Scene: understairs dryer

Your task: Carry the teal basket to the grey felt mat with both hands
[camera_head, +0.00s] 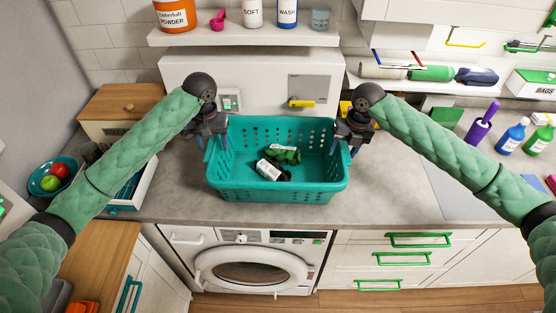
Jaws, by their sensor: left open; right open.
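The teal basket (277,195) stands upright on the grey counter, below the wall shelf. Inside it lie a crumpled green item (284,154) and a dark item with a white label (270,170). My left gripper (215,143) is open at the basket's left end, its fingers pointing down by the rim. My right gripper (346,146) is open at the right end in the same way. I cannot tell whether either touches the basket. A flat grey rectangle on the counter at the right, which looks like the felt mat (446,191), is partly hidden by my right arm.
A blue-and-white tray (139,184) and a fruit bowl (47,190) are at the left. A purple bottle (482,123) and a blue bottle (510,137) stand at the right, beyond the grey rectangle. Bare counter (385,175) lies between basket and rectangle.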

